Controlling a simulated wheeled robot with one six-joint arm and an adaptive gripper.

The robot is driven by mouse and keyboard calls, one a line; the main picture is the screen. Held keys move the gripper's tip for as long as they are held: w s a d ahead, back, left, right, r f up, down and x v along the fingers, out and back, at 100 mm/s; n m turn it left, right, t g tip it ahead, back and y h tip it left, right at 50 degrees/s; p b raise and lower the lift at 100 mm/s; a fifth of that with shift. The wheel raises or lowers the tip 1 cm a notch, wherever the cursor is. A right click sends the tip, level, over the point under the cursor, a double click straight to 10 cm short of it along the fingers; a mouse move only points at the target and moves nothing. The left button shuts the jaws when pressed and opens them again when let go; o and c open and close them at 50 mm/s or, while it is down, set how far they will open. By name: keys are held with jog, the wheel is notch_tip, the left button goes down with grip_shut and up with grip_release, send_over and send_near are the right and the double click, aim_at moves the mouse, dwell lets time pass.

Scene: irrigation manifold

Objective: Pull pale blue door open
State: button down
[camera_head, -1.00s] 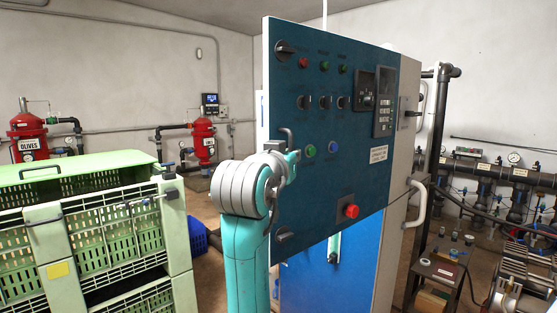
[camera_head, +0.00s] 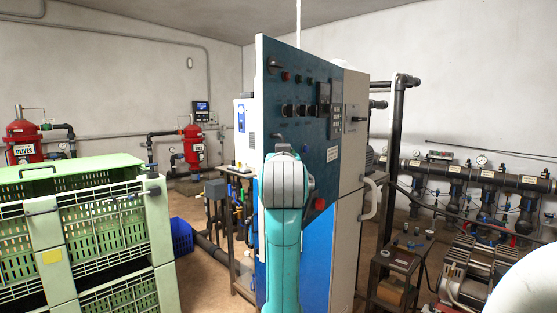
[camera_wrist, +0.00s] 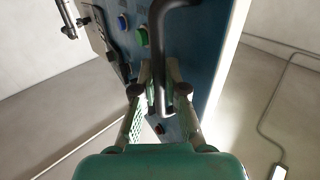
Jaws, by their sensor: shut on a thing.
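The blue door (camera_head: 300,125) is the upper control panel of a tall cabinet, with buttons, knobs and displays; it looks dark blue here rather than pale. It stands at an angle, its left edge towards me. A black bent handle (camera_wrist: 160,40) on it runs between the fingers of my gripper (camera_wrist: 160,85) in the wrist view. My gripper is shut on this handle.
Green crates (camera_head: 106,222) stand close on the left. A pale side handle (camera_head: 372,198) juts from the cabinet's right side. A small table (camera_head: 403,258) and a machine (camera_head: 470,275) stand at the right. A blue crate (camera_head: 181,236) is on the floor behind.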

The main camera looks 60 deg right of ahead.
jog(key=shift+s+d, duration=0.1)
jog(key=c, duration=1.2)
grip_release()
jog(key=v, duration=1.2)
